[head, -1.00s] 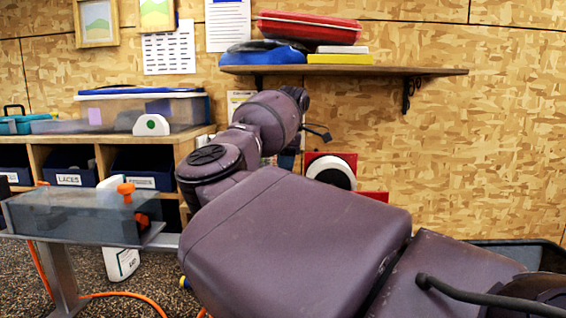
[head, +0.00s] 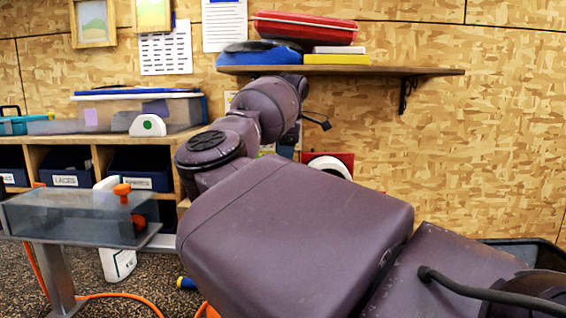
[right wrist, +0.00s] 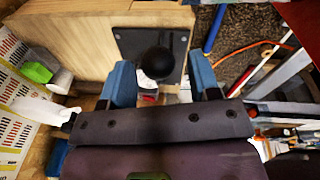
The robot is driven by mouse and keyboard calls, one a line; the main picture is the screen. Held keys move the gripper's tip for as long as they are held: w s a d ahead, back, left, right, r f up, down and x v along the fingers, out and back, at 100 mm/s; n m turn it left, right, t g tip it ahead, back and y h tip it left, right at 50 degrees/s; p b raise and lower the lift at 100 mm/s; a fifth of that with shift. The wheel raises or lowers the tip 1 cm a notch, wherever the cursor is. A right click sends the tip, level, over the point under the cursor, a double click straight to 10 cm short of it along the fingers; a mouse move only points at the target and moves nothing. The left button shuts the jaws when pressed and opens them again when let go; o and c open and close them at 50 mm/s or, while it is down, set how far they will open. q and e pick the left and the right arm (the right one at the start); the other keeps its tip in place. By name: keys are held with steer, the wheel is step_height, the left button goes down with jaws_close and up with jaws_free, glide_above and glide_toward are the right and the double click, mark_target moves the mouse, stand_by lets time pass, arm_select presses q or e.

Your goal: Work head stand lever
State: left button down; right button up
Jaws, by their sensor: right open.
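A round black knob (right wrist: 158,62), likely the lever's end, stands out from a dark plate (right wrist: 128,42) with screws on a wooden block (right wrist: 70,40) in the right wrist view. Its shaft is hidden. My right gripper (right wrist: 160,72) is open, with one blue finger on each side of the knob. I cannot tell whether either finger touches it. In the head view my right arm fills the middle and hides its gripper and the knob. My left gripper is in neither view.
A clear tank (head: 65,215) with an orange knob (head: 122,190) stands at left. Shelving with dark bins (head: 140,168) is behind it. A wall shelf (head: 420,71) holds a red case (head: 305,28). An orange cable (head: 120,296) lies on the floor.

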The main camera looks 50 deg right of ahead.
steer(key=r, duration=0.2)
steer(key=s+r, duration=0.1)
steer(key=r, duration=0.4)
steer(key=shift+s+r, duration=0.15)
steer(key=shift+r, duration=0.1)
